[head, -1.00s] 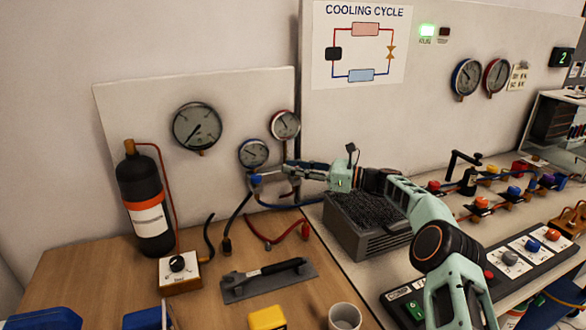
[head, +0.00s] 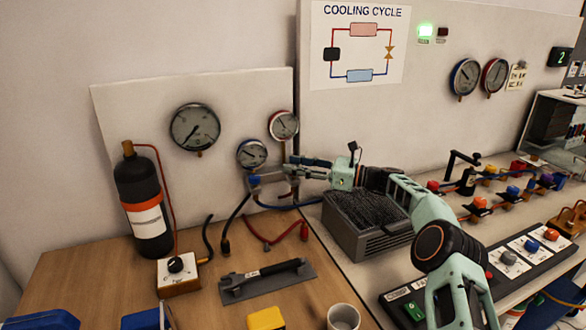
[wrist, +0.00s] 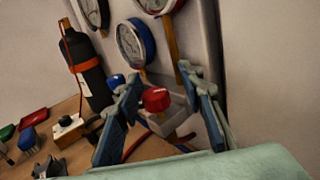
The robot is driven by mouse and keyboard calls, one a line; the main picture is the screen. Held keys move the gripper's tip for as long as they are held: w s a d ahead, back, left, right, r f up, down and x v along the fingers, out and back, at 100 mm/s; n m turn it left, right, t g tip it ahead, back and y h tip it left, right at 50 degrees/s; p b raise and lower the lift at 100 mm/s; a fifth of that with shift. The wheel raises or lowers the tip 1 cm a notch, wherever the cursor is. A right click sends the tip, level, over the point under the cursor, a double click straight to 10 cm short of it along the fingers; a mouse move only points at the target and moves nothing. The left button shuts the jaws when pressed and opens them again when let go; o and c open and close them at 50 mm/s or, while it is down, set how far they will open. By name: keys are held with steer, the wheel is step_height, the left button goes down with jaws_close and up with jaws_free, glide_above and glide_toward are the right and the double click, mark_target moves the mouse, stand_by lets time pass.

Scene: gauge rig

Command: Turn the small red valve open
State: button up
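The small red valve (wrist: 156,99) is a round red knob on a grey manifold block (wrist: 178,112) below the gauges in the wrist view. My gripper (wrist: 161,87) is open, with one blue-grey finger to the left of the knob and the other to its right. A gap shows on both sides, wider on the right, and I cannot tell how near the knob is in depth. In the head view my gripper (head: 290,167) is at the right end of the manifold and hides the red valve. A blue knob (wrist: 116,81) sits left of the red one.
A blue-rimmed gauge (head: 252,153) and a red-rimmed gauge (head: 283,125) are just above the manifold. Blue and red hoses (head: 292,238) hang below it. A black bottle (head: 144,205) stands at left. A dark grey box (head: 365,238) is under my forearm.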

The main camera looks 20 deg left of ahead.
steer(key=shift+o, duration=0.4)
steer(key=shift+s+f, duration=0.15)
steer(key=d, duration=1.2)
steer(key=shift+s, duration=0.2)
steer(key=shift+a, duration=0.1)
